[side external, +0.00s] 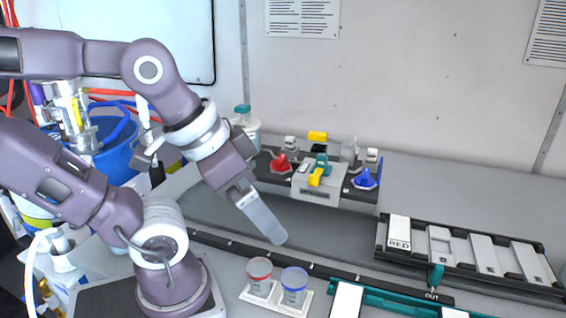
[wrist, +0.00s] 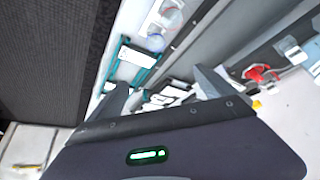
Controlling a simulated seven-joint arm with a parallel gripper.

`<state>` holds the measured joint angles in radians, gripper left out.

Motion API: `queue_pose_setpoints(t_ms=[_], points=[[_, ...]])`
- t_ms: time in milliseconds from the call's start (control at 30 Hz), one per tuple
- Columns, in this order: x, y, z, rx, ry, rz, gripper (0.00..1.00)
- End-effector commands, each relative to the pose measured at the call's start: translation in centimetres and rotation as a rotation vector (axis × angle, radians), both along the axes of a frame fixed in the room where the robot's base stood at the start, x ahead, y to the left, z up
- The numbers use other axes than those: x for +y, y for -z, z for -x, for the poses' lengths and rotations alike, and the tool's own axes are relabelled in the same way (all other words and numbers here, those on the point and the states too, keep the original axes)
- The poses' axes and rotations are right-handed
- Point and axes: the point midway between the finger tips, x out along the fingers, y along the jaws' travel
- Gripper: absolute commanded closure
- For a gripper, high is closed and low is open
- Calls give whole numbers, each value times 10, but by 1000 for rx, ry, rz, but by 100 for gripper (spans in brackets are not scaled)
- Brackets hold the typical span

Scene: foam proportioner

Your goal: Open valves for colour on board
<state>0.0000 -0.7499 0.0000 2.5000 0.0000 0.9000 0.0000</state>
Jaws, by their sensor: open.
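The valve unit (side external: 319,194) stands at the back of the bench. It carries a red valve handle (side external: 281,162) at left, a yellow handle (side external: 316,177) in the middle and a blue handle (side external: 365,180) at right. The red handle also shows at the right of the wrist view (wrist: 259,73). The board is a dark rack (side external: 470,264) at right, with a white tile marked RED (side external: 399,231) in its leftmost slot. My gripper (side external: 274,236) points down in front of and left of the valve unit, apart from it. In the wrist view its fingers (wrist: 165,84) are spread and empty.
A cup with a red rim (side external: 259,275) and one with a blue rim (side external: 293,288) stand on a white holder at the front. A teal tray (side external: 400,302) lies beside them. A dark rail (side external: 320,268) crosses the bench. Blank-looking tiles fill other rack slots.

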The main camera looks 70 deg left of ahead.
Motion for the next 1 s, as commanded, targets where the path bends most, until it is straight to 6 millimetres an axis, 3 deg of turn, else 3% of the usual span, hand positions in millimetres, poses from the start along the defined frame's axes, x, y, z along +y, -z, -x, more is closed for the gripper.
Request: queue_pose_setpoints(t_ms=[300, 367, 467, 567, 600, 700, 833, 900, 1000], points=[[0, 0, 0, 0, 0, 0, 6], [1, -1, -1, 3, -5, 1, 18], [15, -15, -24, 57, -94, 11, 38], [56, -35, -70, 174, -282, 42, 57], [80, -40, -89, 224, -364, 60, 63], [142, -41, -122, 335, -547, 111, 63], [207, -29, -140, 430, -708, 168, 63], [226, -25, -142, 456, -752, 186, 63], [235, -15, -142, 471, -773, 195, 63]])
